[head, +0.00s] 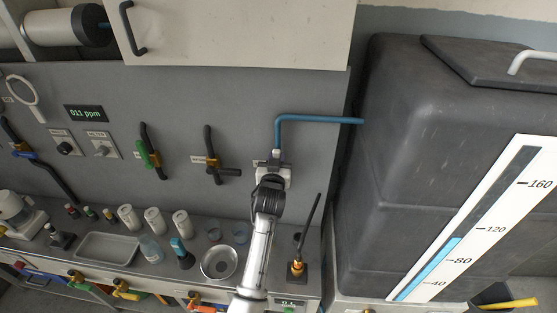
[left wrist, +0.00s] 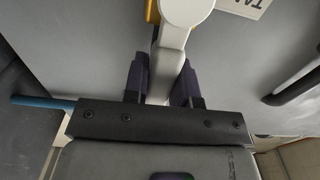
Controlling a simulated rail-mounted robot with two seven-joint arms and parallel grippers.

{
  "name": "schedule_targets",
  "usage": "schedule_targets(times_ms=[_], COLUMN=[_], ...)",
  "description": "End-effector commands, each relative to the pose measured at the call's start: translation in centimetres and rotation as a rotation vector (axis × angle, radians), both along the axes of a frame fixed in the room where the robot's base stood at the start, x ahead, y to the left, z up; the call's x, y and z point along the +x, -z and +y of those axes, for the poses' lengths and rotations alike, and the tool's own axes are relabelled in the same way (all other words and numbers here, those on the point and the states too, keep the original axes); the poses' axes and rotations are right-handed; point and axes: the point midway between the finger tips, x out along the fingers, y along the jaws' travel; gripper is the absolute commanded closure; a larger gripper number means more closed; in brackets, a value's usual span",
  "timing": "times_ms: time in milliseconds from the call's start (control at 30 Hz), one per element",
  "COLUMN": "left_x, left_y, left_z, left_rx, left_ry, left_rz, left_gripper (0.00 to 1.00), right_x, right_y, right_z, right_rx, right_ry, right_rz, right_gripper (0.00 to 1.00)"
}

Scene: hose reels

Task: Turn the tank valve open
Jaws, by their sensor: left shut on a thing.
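The tank valve (head: 276,154) is on the grey wall panel, at the lower end of the blue pipe (head: 320,119) that runs to the big dark tank (head: 440,110). My left gripper (head: 271,178) is at the valve and hides most of it in the head view. In the left wrist view, my dark fingers (left wrist: 162,82) are shut on a white valve handle (left wrist: 184,15). A yellow part (left wrist: 152,10) shows beside the handle. A partly cut-off label (left wrist: 245,6) is on the wall there. My right gripper is in neither view.
A level gauge (head: 470,215) on the tank has a blue column reaching between 80 and 120. Other wall valves (head: 150,152) (head: 213,157) are to the left. Below is a counter with a tray (head: 108,246), cans, a round basin (head: 219,262) and an upright black lever (head: 307,222).

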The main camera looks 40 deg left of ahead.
Motion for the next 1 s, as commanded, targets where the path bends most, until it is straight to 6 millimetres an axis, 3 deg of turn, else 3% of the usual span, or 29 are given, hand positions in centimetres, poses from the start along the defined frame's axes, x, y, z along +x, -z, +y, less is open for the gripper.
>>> schedule_targets(times_ms=[467, 500, 700, 1000], left_x=[-0.05, -0.05, -0.05, -0.05], left_y=[-0.21, -0.21, -0.12, -0.04], left_z=[0.05, 0.05, 0.06, 0.06], left_rx=[-0.01, -0.01, -0.009, -0.008], left_ry=[0.0, 0.0, 0.0, 0.0], left_rz=[-0.013, -0.013, -0.01, -0.008], left_gripper=[1.0, 0.71, 0.52, 0.49], right_x=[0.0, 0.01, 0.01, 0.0], right_y=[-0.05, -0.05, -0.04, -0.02], right_z=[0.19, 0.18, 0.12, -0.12], right_rx=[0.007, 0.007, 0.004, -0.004], right_ry=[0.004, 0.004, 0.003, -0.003], right_rz=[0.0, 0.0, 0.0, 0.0], right_gripper=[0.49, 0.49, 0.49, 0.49])
